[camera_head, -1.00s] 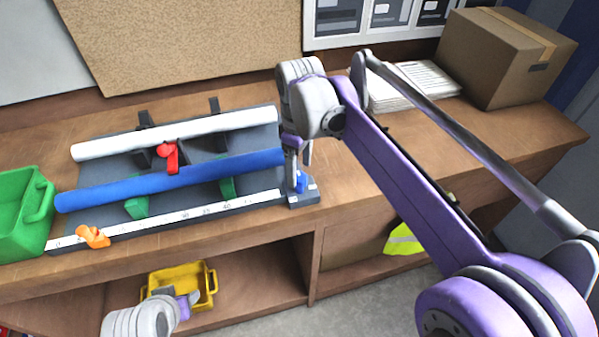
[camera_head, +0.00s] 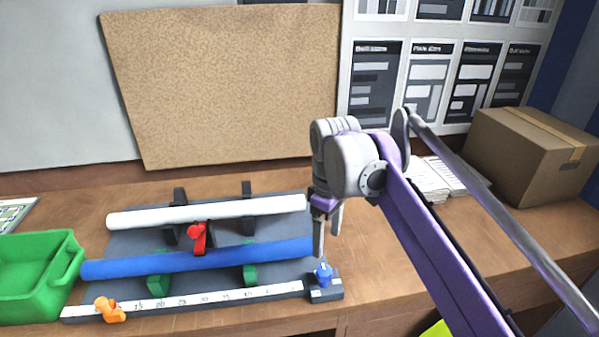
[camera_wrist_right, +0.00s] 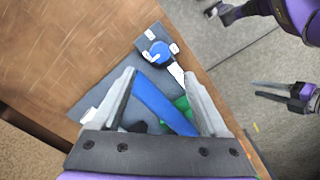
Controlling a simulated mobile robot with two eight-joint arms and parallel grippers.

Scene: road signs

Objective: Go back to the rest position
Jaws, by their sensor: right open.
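My right gripper (camera_head: 327,242) points down above the right end of the rig, close over the blue knob (camera_head: 323,273). Its two fingers are apart in the right wrist view (camera_wrist_right: 160,74), with nothing held between them. The blue knob also shows in the right wrist view (camera_wrist_right: 160,52), beyond the fingertips. A second gripper of mine, seemingly the left (camera_wrist_right: 275,92), is small at the right of the right wrist view. It is outside the head view, and its jaw state is unclear.
A white tube (camera_head: 210,213) and a blue tube (camera_head: 200,260) lie across the dark rig. A red clamp (camera_head: 197,238), an orange piece (camera_head: 109,310) and a green bin (camera_head: 35,278) are to the left. A cardboard box (camera_head: 530,155) stands at the right.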

